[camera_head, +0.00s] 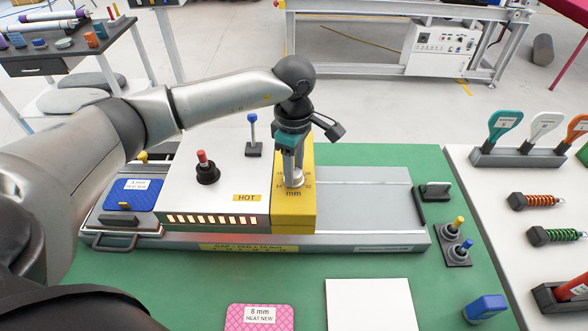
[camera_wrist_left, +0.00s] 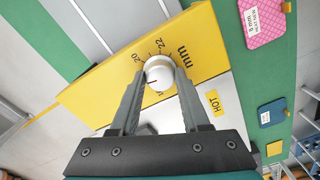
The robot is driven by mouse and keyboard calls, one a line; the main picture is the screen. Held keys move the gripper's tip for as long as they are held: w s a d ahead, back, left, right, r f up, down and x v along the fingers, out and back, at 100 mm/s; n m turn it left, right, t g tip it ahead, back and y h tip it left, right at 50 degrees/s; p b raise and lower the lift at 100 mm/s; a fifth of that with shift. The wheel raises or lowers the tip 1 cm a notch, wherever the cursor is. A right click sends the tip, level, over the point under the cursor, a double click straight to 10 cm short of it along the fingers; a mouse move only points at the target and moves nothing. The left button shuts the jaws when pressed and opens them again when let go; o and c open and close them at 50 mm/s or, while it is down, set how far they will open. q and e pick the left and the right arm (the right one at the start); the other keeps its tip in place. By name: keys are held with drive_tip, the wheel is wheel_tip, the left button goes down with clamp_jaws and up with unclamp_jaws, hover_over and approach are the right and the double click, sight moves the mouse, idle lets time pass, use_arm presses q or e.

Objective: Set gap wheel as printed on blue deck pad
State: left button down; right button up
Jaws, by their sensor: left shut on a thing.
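The gap wheel is a small white knob (camera_wrist_left: 159,73) on the yellow panel (camera_wrist_left: 100,88), with a red mark on its lower left rim. Numbers including 20 and 22 and "mm" are printed around it; the exact setting is hard to tell. My left gripper (camera_wrist_left: 159,88) is shut on the wheel from above; in the head view, the gripper (camera_head: 292,178) hides part of the dial. The blue deck pad (camera_head: 148,202) lies at the machine's left end, with a white label whose number is too small to read surely. My right gripper is not in view.
A red-knobbed lever (camera_head: 204,168) and a blue-topped lever (camera_head: 252,135) stand left of my gripper on the "HOT" housing. A pink 8 mm pad (camera_head: 235,318) and white sheet (camera_head: 370,305) lie in front. A front strip (camera_head: 240,247) carries gap lettering.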

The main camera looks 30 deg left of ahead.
use_arm(q)
drive_tip(key=n+b, duration=0.1)
drive_tip(key=n, duration=0.5)
drive_tip(key=shift+n, duration=0.3)
drive_tip(key=n, duration=1.2)
drive_tip(key=shift+r+n, duration=0.1)
drive_tip(key=shift+n, duration=0.2)
drive_tip(key=n+p, duration=0.1)
drive_tip(key=n, duration=0.5)
drive_tip(key=shift+n, duration=0.4)
drive_tip(key=shift+c, duration=1.9)
unclamp_jaws()
wheel_tip(320, 180, up, 15)
